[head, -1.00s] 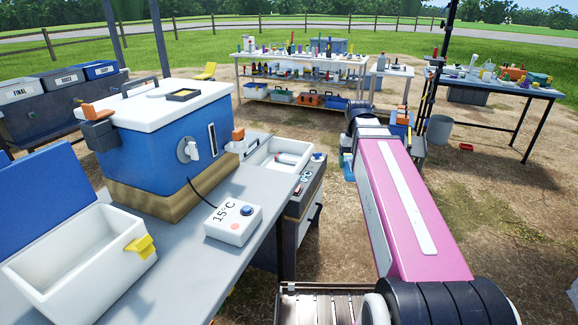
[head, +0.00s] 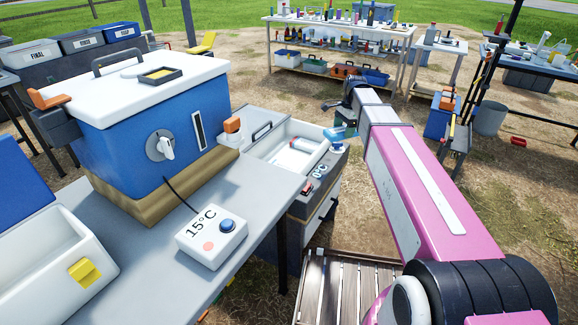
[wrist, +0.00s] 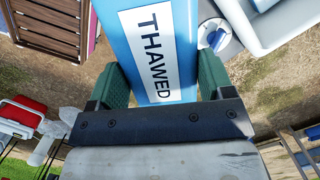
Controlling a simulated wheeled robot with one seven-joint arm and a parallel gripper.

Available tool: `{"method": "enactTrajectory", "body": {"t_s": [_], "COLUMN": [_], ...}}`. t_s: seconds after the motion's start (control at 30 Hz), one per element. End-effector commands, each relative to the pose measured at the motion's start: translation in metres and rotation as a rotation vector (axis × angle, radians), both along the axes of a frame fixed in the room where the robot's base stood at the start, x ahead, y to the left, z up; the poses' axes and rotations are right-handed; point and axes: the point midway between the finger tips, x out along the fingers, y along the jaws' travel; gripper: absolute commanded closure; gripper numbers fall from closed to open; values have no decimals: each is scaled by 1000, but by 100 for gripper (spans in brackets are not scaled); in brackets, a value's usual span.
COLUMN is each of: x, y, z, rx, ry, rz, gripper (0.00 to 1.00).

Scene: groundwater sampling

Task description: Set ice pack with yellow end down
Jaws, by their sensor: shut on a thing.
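My gripper (wrist: 161,80) is shut on a light blue ice pack (wrist: 132,22), its green finger pads on both sides of it. The pack has a white label reading "THAWED". Its far end runs out of the wrist view, and I see no yellow end there. In the head view the blue pack (head: 343,131) shows small below the end of my arm, near the right corner of the open white bin marked 0°C (head: 262,152). I cannot tell whether it touches anything below.
A blue cooler with a white lid (head: 165,105) stands on the grey bench at left, with a 15°C control box (head: 212,236) in front. An open white box (head: 45,270) with a yellow latch is at lower left. A slatted wooden surface (head: 345,288) lies below my arm.

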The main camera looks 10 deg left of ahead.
Motion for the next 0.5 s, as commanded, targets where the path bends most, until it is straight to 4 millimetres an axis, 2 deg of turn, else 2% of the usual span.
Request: {"method": "enactTrajectory", "body": {"t_s": [0.03, 0.2, 0.4, 0.5], "x": [14, 42, 65, 71], "y": [20, 82, 150, 174], "z": [-9, -38, -72, -84], "rx": [0, -1, -1, -2], "ry": [2, 2, 1, 1], "rz": [-71, -353, -657, -769], "gripper": [59, 59, 59, 59]}}
